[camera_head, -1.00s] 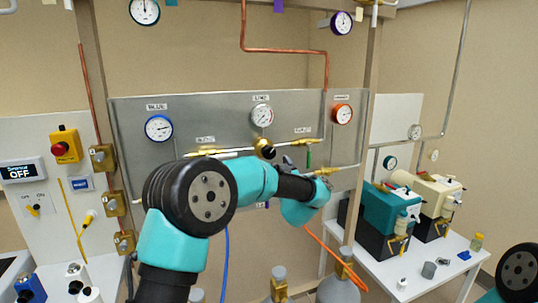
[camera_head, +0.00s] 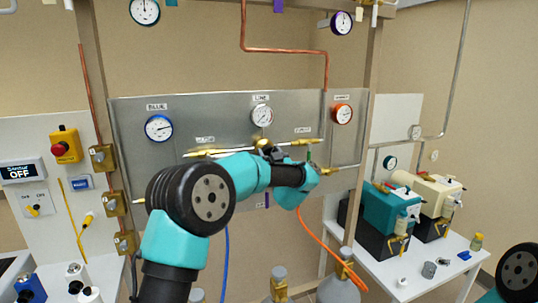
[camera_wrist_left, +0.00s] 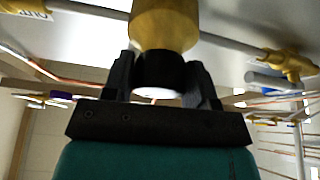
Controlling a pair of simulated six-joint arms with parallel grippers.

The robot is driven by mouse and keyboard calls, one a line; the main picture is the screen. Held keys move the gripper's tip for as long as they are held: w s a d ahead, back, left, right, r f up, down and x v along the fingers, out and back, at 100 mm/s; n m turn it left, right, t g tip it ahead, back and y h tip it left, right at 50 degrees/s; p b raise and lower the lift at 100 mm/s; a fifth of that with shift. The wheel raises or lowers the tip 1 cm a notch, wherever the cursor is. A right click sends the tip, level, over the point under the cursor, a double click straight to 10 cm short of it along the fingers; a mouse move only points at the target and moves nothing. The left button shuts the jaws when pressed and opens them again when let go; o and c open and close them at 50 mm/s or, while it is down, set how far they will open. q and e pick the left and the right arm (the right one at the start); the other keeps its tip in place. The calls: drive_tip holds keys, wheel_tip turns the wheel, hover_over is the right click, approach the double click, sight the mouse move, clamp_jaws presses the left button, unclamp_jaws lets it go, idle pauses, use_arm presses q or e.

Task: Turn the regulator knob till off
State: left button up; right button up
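The regulator is a brass body (camera_wrist_left: 165,25) with a round black knob (camera_wrist_left: 160,72). In the left wrist view my left gripper (camera_wrist_left: 161,77) has one dark finger on each side of the knob. I cannot tell whether the fingers press on it. In the head view my left gripper (camera_head: 273,152) is up at the panel, below the white line gauge (camera_head: 262,115), and it and the wrist largely hide the knob. The gauge's needle is too small to read. My right gripper is out of view.
The steel panel (camera_head: 225,115) also carries a blue-rimmed gauge (camera_head: 158,128) and an orange-rimmed gauge (camera_head: 342,114). Brass valves and thin pipes run close on both sides of the knob. An orange hose (camera_head: 325,248) hangs below. Pumps (camera_head: 385,215) stand on a white table at right.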

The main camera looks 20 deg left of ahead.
use_arm(q)
drive_tip(key=c, duration=0.5)
drive_tip(key=shift+o, duration=0.2)
